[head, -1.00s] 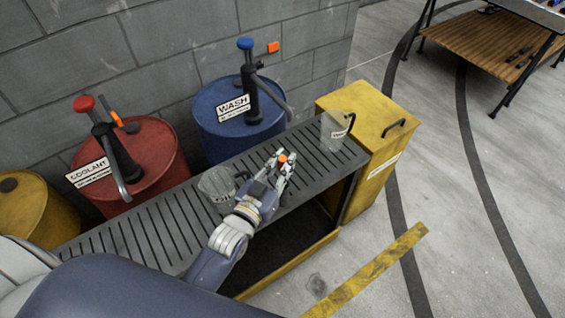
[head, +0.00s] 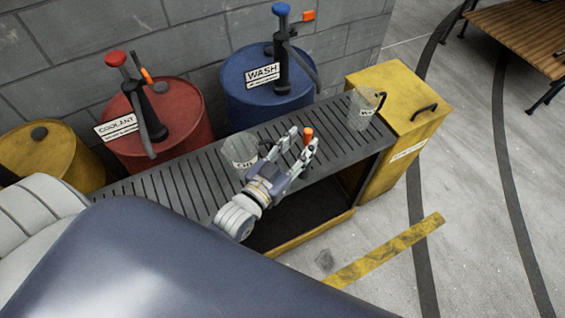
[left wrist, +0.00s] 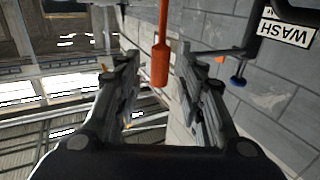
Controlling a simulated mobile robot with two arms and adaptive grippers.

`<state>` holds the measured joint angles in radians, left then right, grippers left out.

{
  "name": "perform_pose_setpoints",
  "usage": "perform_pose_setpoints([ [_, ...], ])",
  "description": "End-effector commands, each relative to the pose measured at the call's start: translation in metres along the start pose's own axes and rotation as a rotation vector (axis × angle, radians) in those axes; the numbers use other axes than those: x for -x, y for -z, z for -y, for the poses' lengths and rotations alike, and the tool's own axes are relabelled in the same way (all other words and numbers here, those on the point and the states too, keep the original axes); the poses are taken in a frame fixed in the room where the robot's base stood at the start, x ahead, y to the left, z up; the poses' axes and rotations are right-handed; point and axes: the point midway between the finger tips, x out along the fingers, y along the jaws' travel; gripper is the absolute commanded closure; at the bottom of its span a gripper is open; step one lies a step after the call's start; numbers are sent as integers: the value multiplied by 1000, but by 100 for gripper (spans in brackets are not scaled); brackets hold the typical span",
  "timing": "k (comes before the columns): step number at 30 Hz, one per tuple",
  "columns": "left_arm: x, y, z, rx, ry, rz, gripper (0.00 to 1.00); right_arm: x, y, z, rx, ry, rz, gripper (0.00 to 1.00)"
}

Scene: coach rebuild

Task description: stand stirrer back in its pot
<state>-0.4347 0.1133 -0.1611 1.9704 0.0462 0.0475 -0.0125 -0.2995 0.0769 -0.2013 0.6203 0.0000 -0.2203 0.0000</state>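The stirrer shows as an orange handle (head: 308,134) above the slatted bench. In the left wrist view its handle (left wrist: 160,66) and thin shaft lie between my fingers, with gaps on both sides. My left gripper (head: 304,142) is open around the handle, fingers spread; it also shows in the left wrist view (left wrist: 163,82). The lower end of the stirrer is hidden in the head view, and I cannot tell what it stands in. A clear jug (head: 238,148) stands left of the gripper, partly behind it. Another clear jug (head: 361,112) stands at the bench's right end. My right gripper is not in view.
A slatted bench (head: 185,182) runs along the wall. Behind it stand a red coolant drum (head: 185,125) and a blue wash drum (head: 240,100), both with pumps. A yellow cabinet (head: 390,85) closes the right end. A yellow drum (head: 50,165) stands far left. Open floor lies right.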

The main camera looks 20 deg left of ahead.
Motion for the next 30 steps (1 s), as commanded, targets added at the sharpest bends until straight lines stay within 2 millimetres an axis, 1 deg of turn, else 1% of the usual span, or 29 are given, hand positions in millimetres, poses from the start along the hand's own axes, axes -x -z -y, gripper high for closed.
perform_pose_setpoints([
  [1,12,-3,0,0,0,5,63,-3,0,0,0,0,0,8],
  [6,42,-3,0,0,-1,5,63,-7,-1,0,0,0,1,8],
  [12,69,-2,0,0,0,3,63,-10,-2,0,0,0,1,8],
  [18,81,0,0,-1,0,1,63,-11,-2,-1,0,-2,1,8],
  [30,82,0,0,0,0,1,63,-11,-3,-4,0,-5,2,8],
])
